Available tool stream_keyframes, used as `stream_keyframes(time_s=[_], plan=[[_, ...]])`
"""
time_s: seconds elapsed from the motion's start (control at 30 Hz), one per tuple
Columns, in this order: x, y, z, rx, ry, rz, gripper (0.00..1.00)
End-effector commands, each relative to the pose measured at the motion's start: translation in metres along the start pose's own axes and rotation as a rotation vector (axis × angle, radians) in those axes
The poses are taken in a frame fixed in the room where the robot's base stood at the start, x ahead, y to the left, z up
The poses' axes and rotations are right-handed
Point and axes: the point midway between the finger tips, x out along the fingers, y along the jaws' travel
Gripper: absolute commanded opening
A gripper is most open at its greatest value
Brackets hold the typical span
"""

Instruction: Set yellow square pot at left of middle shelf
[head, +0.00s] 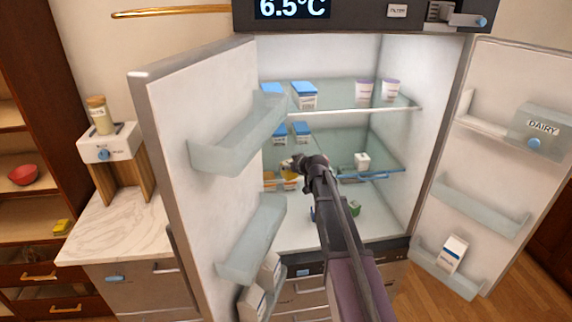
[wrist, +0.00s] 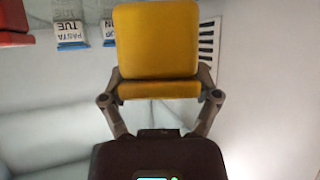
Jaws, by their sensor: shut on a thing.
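In the wrist view my gripper (wrist: 160,90) is shut on the yellow square pot (wrist: 156,45), with a finger on either side of it. In the head view my gripper (head: 298,163) is inside the open fridge, at the left part of the middle shelf (head: 385,174). Yellow-orange items (head: 268,181) show just below and left of it. My arm and gripper hide much there, so I cannot tell which is the held pot or whether it touches the shelf.
Blue-lidded boxes (head: 301,131) stand farther back on the left. A white tub (head: 362,160) is at the right of the middle shelf. The open left door (head: 175,120) is close beside my arm. The wrist view shows labelled packs (wrist: 70,34) and a red thing (wrist: 14,28).

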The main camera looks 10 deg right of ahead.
Motion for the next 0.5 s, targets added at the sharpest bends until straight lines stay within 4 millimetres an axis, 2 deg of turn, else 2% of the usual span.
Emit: stream_keyframes(time_s=[0.03, 0.2, 0.33, 0.5], plan=[[0.013, 0.006, -0.005, 0.000, 0.000, 0.000, 0.23], [0.040, 0.018, -0.016, 0.000, 0.000, 0.000, 0.23], [0.054, 0.025, -0.022, 0.000, 0.000, 0.000, 0.23], [0.062, 0.028, -0.026, 0.000, 0.000, 0.000, 0.23]])
